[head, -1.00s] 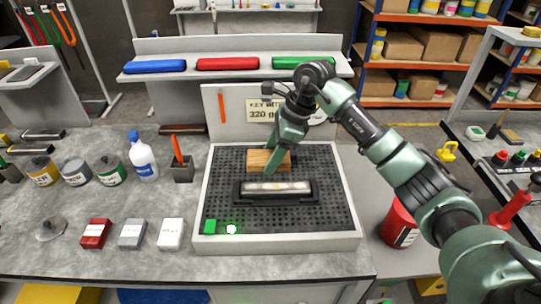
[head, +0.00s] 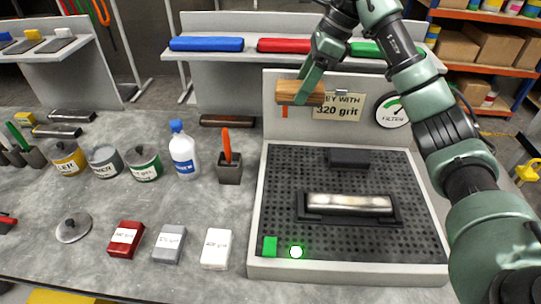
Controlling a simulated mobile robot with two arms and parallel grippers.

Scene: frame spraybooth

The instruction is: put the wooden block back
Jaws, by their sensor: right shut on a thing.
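The wooden block (head: 288,93) is a brown grained bar held up in the air in the head view, in front of the booth's back panel. My right gripper (head: 308,88) is shut on it, with a green finger across its near face. The block covers part of the sign reading "320 grit" (head: 338,107). Below it, the perforated black booth bed (head: 290,180) holds a dark cradle (head: 312,217) with a shiny metal bar (head: 348,203) and a dark block (head: 349,158) behind it. My left gripper is not in view.
Left of the booth stand a blue-capped white bottle (head: 183,150), a pot with an orange-handled tool (head: 229,168) and several cans. Red (head: 125,239), grey (head: 169,243) and white (head: 216,248) boxes line the front. A shelf behind carries blue (head: 206,44) and red (head: 284,46) rolls.

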